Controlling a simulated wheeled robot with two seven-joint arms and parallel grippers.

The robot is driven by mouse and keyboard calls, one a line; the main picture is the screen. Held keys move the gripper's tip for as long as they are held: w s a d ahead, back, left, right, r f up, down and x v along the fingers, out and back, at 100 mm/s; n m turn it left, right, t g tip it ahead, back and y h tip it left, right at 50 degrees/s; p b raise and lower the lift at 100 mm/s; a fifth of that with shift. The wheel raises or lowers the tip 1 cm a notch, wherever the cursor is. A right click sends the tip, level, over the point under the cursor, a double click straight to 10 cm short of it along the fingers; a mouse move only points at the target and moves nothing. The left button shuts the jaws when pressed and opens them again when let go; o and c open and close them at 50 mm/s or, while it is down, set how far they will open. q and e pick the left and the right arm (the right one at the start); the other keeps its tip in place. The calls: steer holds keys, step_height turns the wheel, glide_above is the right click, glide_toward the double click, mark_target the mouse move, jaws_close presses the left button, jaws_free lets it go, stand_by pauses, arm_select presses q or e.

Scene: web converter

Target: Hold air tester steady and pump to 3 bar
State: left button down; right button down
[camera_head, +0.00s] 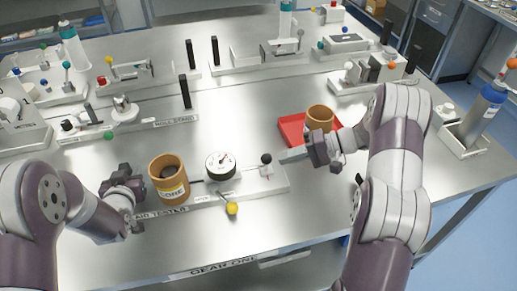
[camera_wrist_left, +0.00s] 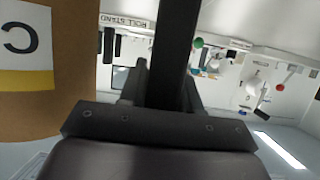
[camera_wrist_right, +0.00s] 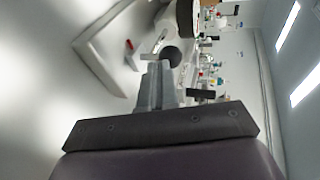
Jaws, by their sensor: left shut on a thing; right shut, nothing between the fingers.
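The air tester base (camera_head: 275,183) lies near the table's front. On it stand a brown core (camera_head: 167,172), a round dial gauge (camera_head: 220,165), a black ball knob (camera_head: 266,158) and a yellow-ball lever (camera_head: 232,208). The needle reading is too small to tell. My left gripper (camera_head: 128,190) is shut at the tester's left end, beside the core. A dark bar (camera_wrist_left: 176,50) shows between its fingers in the left wrist view. My right gripper (camera_head: 290,154) is shut and empty, fingertips just right of the knob. The knob also shows beyond the fingertips in the right wrist view (camera_wrist_right: 172,57).
A red tray (camera_head: 291,128) with a second brown core (camera_head: 320,118) lies just behind my right gripper. Several other fixtures line the back and left. The table in front of the tester is mostly clear.

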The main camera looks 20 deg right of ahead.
arm_select(q)
steer(key=shift+s+f, duration=0.3)
steer(key=shift+f, duration=0.3)
arm_select(e)
steer(key=shift+a+f, duration=0.25)
steer(key=shift+a, duration=0.15)
steer(key=shift+w+a+r, duration=0.1)
steer(key=shift+w+a, duration=0.1)
steer(key=shift+a, duration=0.4)
steer(key=shift+d, duration=0.1)
steer(key=v, duration=1)
arm_select(q)
steer(key=shift+w+r, duration=0.15)
steer(key=shift+r, duration=0.15)
arm_select(e)
steer(key=shift+r, duration=0.2)
